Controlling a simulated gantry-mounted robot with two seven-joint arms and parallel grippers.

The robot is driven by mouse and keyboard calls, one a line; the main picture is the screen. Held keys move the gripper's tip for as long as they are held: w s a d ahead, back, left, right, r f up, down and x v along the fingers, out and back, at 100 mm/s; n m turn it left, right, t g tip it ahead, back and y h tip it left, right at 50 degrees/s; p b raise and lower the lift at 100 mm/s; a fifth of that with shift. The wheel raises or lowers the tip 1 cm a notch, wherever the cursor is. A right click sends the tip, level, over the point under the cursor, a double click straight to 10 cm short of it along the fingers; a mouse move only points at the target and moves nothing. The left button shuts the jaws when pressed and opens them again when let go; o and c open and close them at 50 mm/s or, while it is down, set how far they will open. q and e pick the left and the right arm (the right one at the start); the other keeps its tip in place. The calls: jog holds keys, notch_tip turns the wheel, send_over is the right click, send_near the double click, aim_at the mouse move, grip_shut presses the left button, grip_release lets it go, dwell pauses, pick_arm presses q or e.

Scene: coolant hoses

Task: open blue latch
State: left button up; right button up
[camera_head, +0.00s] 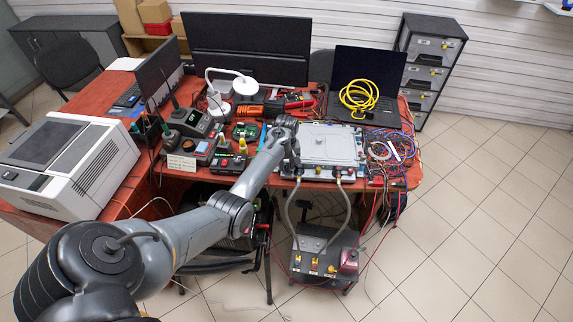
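A flat metal unit (331,146) with a pale top plate lies near the front edge of the red-brown table. Two grey hoses (289,207) run from fittings on its front edge down to a dark box (325,257) on the floor. Small blue parts show at the unit's rim, but I cannot tell which is the blue latch. My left arm reaches in from the lower left. My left gripper (294,160) is at the unit's left side, near the left hose fitting. Its fingers are too small and covered to read, and contact is unclear. My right gripper is out of view.
A laptop (368,75) with a coiled yellow cable (358,97) stands behind the unit. Loose wires (392,150) crowd the table to its right. Several instruments (192,121) and a white lamp (243,85) stand to its left. A printer-like machine (68,160) is at the left. The floor at the right is clear.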

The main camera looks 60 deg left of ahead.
pick_arm(q)
grip_shut()
jog(key=m+p, duration=0.1)
jog(key=p, duration=0.1)
jog(key=m+p, duration=0.1)
jog(key=m, duration=0.1)
jog(key=shift+r+p, duration=0.3)
jog(key=shift+p, duration=0.1)
jog(key=shift+f+m, duration=0.1)
jog(key=shift+m, duration=0.3)
jog(key=shift+f+m+p, duration=0.2)
jog(key=shift+m+p, duration=0.1)
jog(key=shift+m, duration=0.1)
grip_release()
